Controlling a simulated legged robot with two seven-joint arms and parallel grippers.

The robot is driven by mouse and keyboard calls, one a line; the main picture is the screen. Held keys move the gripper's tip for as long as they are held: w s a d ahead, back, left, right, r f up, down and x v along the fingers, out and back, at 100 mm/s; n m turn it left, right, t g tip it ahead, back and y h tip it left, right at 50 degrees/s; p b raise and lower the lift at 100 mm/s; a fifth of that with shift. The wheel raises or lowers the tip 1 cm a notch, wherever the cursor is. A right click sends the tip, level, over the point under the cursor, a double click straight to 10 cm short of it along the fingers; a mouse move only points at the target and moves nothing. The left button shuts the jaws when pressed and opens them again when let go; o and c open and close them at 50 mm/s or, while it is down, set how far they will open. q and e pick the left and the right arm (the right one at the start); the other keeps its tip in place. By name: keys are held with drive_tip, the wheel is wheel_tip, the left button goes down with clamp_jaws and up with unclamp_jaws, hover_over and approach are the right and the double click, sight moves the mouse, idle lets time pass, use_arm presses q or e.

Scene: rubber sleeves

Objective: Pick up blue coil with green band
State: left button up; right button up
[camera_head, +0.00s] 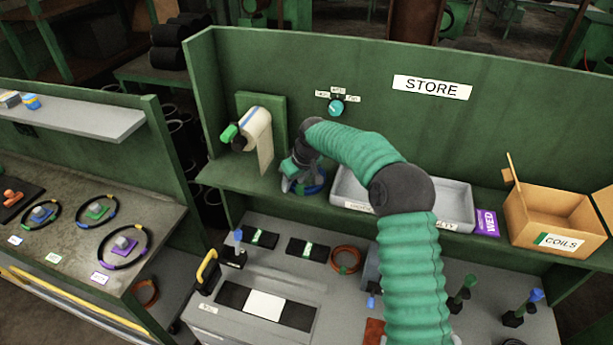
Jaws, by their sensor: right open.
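A blue coil (315,189) lies on the green shelf of the store panel, left of the grey tray. My right gripper (292,178) is directly over it, pointing down, and is open. The gripper hides much of the coil, and I cannot tell whether a finger touches it. A small green patch shows at the coil's left side, but I cannot make out the band clearly. My right arm, in green ribbed sleeves, reaches up from the bottom right. My left gripper is not in view.
A grey tray (458,198) stands right of the coil, partly behind my arm. A cardboard box marked COILS (535,214) is at the far right. A paper roll (258,130) hangs at the left. Levers and an orange coil (346,260) are on the bench below.

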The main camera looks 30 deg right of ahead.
drive_tip(key=shift+a, duration=0.25)
clamp_jaws()
drive_tip(key=shift+d+r, duration=0.1)
idle(0.9)
